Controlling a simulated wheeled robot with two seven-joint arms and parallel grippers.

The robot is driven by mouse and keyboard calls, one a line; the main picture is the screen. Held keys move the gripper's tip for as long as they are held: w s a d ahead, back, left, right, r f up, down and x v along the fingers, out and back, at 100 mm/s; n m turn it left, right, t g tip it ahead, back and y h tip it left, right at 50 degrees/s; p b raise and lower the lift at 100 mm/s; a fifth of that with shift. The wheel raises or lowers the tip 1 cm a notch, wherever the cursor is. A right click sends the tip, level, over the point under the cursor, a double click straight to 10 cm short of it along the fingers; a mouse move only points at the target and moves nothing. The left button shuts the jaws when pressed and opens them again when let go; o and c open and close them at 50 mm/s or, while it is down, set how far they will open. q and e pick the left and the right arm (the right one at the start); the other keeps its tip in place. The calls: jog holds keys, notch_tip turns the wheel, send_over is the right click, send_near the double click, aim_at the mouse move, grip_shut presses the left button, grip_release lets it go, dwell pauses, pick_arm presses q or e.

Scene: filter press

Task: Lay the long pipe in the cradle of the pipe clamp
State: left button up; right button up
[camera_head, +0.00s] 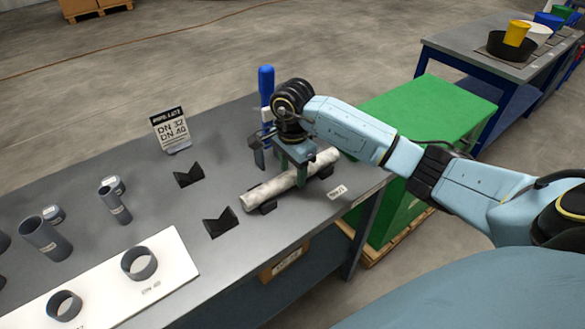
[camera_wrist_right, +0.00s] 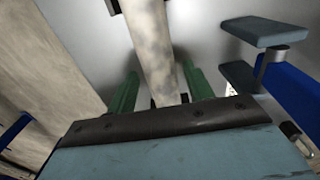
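The long pipe (camera_head: 272,188) is mottled off-white and lies slanting across low black supports (camera_head: 263,208) on the grey bench. My right gripper (camera_head: 297,158) is over the middle of the pipe. In the right wrist view its green fingers (camera_wrist_right: 160,88) are open, one on each side of the pipe (camera_wrist_right: 151,45), with narrow gaps. Two black V-shaped blocks (camera_head: 189,176) (camera_head: 221,222) stand empty left of the pipe. A blue-handled clamp (camera_head: 266,85) stands behind the pipe, partly hidden by my gripper. I cannot tell which part is the pipe clamp's cradle. My left gripper is not in view.
A sign (camera_head: 170,130) stands at the bench's back edge. Several grey pipe pieces (camera_head: 114,204) stand at left. A white board (camera_head: 178,270) with rings lies in front. A green box (camera_head: 425,110) is beyond the bench's right end. Bench space around the V blocks is clear.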

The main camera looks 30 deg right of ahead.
jog(key=shift+o, duration=0.6)
notch_tip(320, 180, up, 13)
jog(key=shift+r+p, duration=0.2)
jog(key=shift+p, duration=0.15)
dwell(0.3)
